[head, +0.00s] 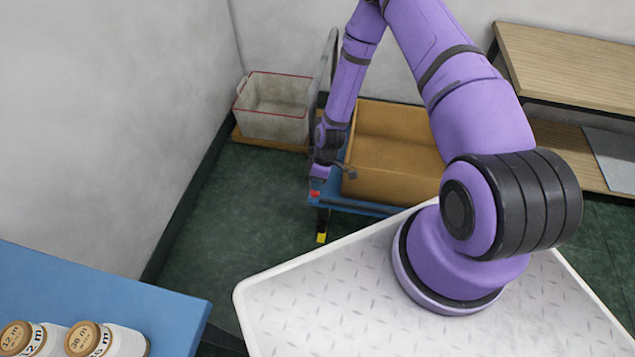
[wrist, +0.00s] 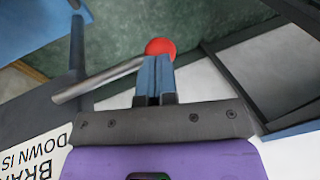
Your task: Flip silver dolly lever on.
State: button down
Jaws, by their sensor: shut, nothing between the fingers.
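The silver lever (wrist: 98,80) is a metal rod with a red ball knob (wrist: 160,47) at its end. In the wrist view it runs from the left up to the knob. My gripper (wrist: 154,80) has its blue fingers shut and empty. The fingertips overlap the rod just below the knob in the picture; whether they touch cannot be told. A white label (wrist: 35,155) with cut-off text, "BRA" and "DOWN IS", lies at lower left. In the head view the blue dolly (head: 365,207) stands beyond my arm, with a small red spot (head: 314,193) just under my wrist.
A tan box (head: 395,165) sits on the dolly. A pale crate (head: 273,105) stands behind it by the wall. Wooden shelving (head: 570,65) is at right. Green floor (head: 225,205) left of the dolly is clear.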

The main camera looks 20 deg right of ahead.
aim_at(317, 194)
jog(key=shift+a+f, duration=0.1)
jog(key=shift+f, duration=0.05)
jog(key=shift+s+a+f+t+h, duration=0.15)
jog(key=shift+f+t+h, duration=0.15)
jog(key=shift+f+t, duration=0.15)
jog(key=shift+s+f+t+h, duration=0.1)
jog(key=shift+f+t+h, duration=0.25)
jog(key=shift+f, duration=0.2)
notch_tip(317, 194, down, 3)
jog(key=shift+r+t+h, duration=0.1)
jog(key=shift+t+h, duration=0.75)
jog(key=shift+t, duration=0.35)
jog(key=shift+w+d+f+n+t+h, duration=0.1)
jog(key=shift+w+d+f+t+h, duration=0.2)
jog(key=shift+f+t, duration=0.4)
jog(key=shift+w+d+f+n+t+h, duration=0.15)
jog(key=shift+w+f+t+h, duration=0.2)
jog(key=shift+f, duration=0.6)
jog(key=shift+w+d+f+n+t+h, duration=0.1)
jog(key=shift+w+d+f+t+h, duration=0.1)
jog(key=shift+f+t+h, duration=0.5)
jog(key=shift+f+y, duration=0.25)
jog(key=shift+r, duration=0.1)
